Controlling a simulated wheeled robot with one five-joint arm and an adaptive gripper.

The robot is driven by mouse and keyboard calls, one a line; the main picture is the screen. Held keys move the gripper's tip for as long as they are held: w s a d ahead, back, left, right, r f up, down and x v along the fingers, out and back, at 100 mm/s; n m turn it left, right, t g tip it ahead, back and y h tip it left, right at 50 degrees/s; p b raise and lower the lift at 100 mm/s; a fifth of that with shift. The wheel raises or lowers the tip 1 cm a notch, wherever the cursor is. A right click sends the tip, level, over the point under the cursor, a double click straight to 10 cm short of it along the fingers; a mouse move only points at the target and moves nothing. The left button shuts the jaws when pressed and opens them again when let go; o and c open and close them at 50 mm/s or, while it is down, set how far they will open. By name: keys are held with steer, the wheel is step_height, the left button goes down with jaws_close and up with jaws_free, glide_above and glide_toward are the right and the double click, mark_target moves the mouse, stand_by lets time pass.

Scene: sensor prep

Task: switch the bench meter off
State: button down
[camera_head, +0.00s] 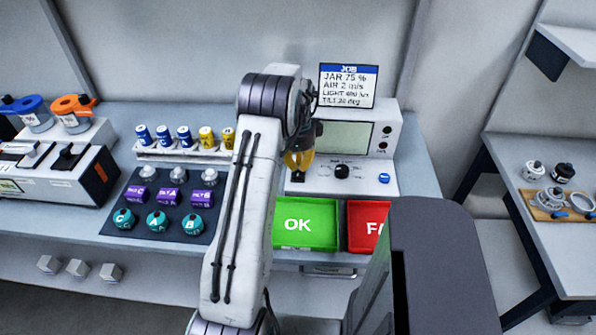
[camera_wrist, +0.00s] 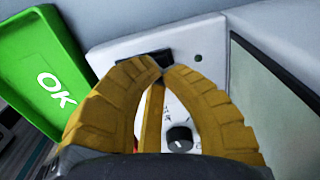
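The bench meter (camera_head: 388,118) is a white unit with a greenish screen (camera_head: 345,138) and a sloped front panel. The panel bears a black rocker switch (camera_head: 298,176) at its left, a black knob (camera_head: 342,171) and a blue button (camera_head: 384,179). My gripper (camera_head: 298,165) is over the panel's left part, just above the switch. In the wrist view my yellow fingers (camera_wrist: 157,64) come together at the tips, with nothing seen between them. The tips are right at the black switch (camera_wrist: 142,57) and partly cover it; contact cannot be told. The knob (camera_wrist: 180,139) also shows there.
A green OK tray (camera_head: 306,224) and a red tray (camera_head: 367,225) lie in front of the meter. A job sign (camera_head: 348,85) stands above it. A dark mat (camera_head: 140,210) with jars and a rack (camera_head: 185,152) of small cans are left of my arm.

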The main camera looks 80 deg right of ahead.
steer(key=shift+r+p, duration=2.15)
steer(key=shift+r, duration=1.1)
